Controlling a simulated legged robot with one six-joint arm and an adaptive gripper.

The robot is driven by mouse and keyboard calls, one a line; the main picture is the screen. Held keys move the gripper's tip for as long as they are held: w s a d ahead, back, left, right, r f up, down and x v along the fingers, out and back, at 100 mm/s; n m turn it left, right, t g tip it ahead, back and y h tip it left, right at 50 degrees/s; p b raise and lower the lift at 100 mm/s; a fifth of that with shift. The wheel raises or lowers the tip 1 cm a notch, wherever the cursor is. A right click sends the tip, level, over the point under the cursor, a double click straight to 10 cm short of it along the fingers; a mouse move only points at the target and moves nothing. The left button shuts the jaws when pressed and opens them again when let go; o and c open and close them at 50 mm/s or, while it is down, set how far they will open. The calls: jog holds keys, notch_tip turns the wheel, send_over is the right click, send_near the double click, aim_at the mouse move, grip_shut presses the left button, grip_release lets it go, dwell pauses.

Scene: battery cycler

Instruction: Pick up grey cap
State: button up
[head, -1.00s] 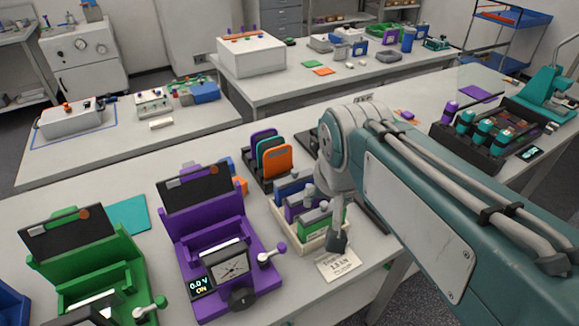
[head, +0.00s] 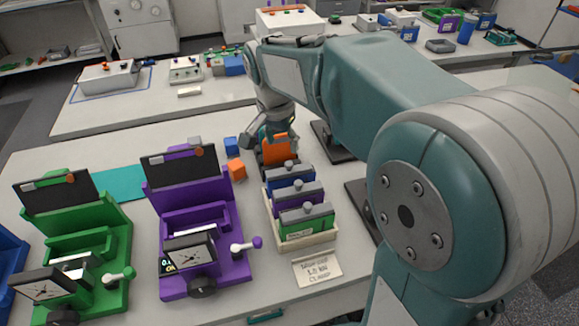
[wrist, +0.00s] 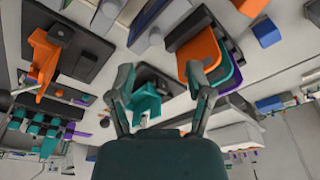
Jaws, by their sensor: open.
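A small grey block (head: 195,143), which looks like the grey cap, sits on the table behind the purple fixture, partly hidden. A grey shape (wrist: 313,12) at the top right of the wrist view may be the same piece. A blue cube (head: 231,145) and an orange cube (head: 236,170) stand to its right. My gripper (head: 270,150) is to the right of these cubes, over the rack with the orange plate (head: 279,148). In the wrist view, my gripper (wrist: 160,74) has its fingers spread, with nothing held between them.
A cream tray (head: 308,240) of blue, purple and green blocks with grey knobbed tops stands in front of the rack. Purple (head: 200,240) and green (head: 80,240) fixtures with upright panels stand at left. A teal mat (head: 118,183) lies behind them.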

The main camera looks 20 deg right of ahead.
aim_at(289, 163)
notch_tip(289, 163, down, 3)
jog(key=shift+w+a+r, duration=0.15)
jog(key=d+f, duration=0.1)
jog(key=f, duration=0.2)
jog(key=d+f, duration=0.1)
jog(key=f, duration=0.1)
jog(key=shift+w+d, duration=0.35)
jog(key=shift+a+f, duration=0.1)
jog(key=shift+f, duration=0.15)
jog(key=shift+a, duration=0.45)
jog(key=c, duration=0.5)
jog(key=shift+d, duration=0.3)
jog(key=shift+c, duration=1.4)
jog(key=shift+s+f, duration=0.1)
grip_shut()
